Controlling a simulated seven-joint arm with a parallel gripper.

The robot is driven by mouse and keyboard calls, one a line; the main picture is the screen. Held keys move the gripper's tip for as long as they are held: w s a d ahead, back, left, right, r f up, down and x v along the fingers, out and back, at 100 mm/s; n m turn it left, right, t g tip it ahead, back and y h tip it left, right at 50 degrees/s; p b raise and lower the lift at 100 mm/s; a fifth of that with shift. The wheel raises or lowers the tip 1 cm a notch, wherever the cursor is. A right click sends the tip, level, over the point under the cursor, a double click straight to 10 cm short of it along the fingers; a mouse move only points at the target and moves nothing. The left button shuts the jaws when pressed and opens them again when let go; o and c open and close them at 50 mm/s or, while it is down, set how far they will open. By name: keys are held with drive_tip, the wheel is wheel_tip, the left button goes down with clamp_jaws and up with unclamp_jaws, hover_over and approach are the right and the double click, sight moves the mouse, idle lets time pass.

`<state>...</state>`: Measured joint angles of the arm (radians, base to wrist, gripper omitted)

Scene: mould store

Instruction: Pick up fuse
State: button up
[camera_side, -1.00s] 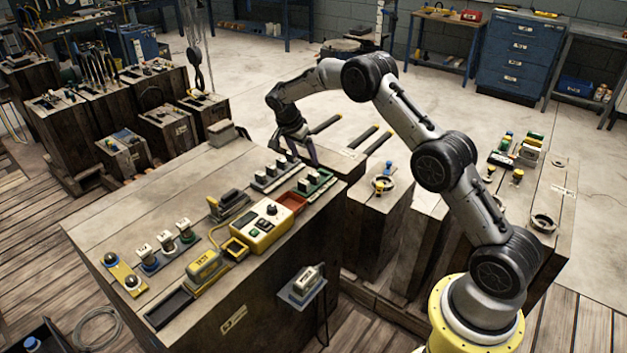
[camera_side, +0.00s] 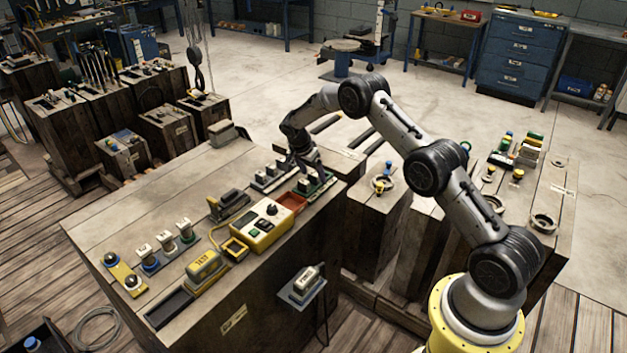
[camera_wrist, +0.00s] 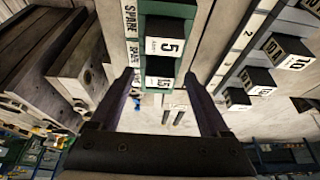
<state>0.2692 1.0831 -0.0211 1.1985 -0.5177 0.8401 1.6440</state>
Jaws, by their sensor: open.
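A green fuse rail (camera_wrist: 165,28) carries dark fuses with white number labels. The fuse marked 5 (camera_wrist: 168,40) and the fuse marked 15 (camera_wrist: 160,72) show in the wrist view. The 15 fuse appears between my fingertips in that picture; whether the fingers are at its height, I cannot tell. My gripper (camera_wrist: 160,80) is open and empty. In the side view my gripper (camera_side: 307,172) points down over the green rail (camera_side: 322,187) at the bench's far right corner, partly hiding its fuses.
A grey rail with several fuses (camera_wrist: 262,80) lies to the right in the wrist view. In the side view, a red-brown tray (camera_side: 292,202) and a yellow tester box (camera_side: 262,225) with a knob stand close to the gripper.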

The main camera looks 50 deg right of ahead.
drive_tip(key=shift+c, duration=0.3)
clamp_jaws()
